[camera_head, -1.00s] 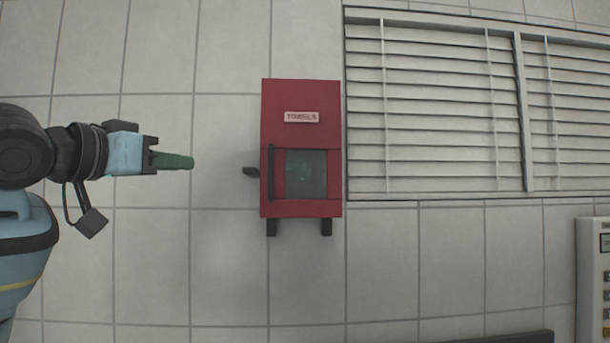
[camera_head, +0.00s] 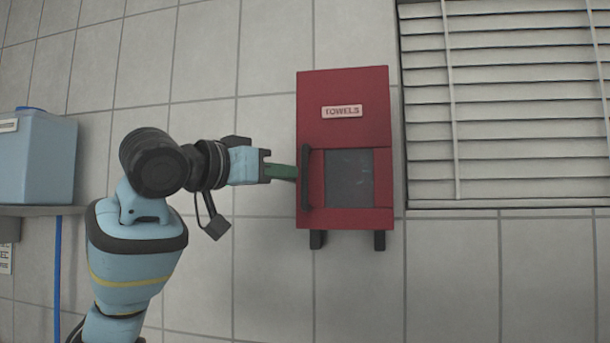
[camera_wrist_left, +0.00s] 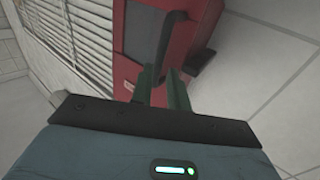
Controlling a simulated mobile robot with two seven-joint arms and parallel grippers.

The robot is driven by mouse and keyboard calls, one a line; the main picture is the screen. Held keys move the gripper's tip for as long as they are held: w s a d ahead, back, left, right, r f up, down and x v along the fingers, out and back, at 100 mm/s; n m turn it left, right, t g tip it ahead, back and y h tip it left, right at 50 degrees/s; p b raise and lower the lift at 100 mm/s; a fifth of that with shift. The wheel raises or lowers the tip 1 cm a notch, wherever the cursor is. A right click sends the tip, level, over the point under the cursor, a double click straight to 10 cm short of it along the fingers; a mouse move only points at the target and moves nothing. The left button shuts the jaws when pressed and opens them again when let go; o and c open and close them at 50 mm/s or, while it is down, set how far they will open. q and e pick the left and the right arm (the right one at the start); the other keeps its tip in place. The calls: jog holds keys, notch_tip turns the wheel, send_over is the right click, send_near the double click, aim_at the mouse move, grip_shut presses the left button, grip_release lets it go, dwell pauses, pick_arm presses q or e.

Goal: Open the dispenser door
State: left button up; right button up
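The red towel dispenser (camera_head: 343,105) hangs on the tiled wall in the head view. Its door (camera_head: 350,180), with a dark window, looks closed. The black vertical handle (camera_head: 306,178) is on the door's left side. My left gripper (camera_head: 291,173) points right, with its green fingertips close to the handle. In the left wrist view the two green fingers (camera_wrist_left: 157,88) are apart, and the lower end of the handle (camera_wrist_left: 168,42) shows between or just beyond them. I cannot tell whether they touch it. My right gripper is not in view.
A window with blinds (camera_head: 510,110) is to the right. A blue container (camera_head: 38,160) stands on a shelf (camera_head: 40,210) at the left. The wall below the dispenser is clear.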

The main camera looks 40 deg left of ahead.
aim_at(302, 174)
pick_arm(q)
jog(key=shift+w+d, duration=0.15)
jog(key=shift+w, duration=1.4)
jog(key=shift+w+d, duration=0.15)
jog(key=shift+w, duration=1.35)
grip_shut()
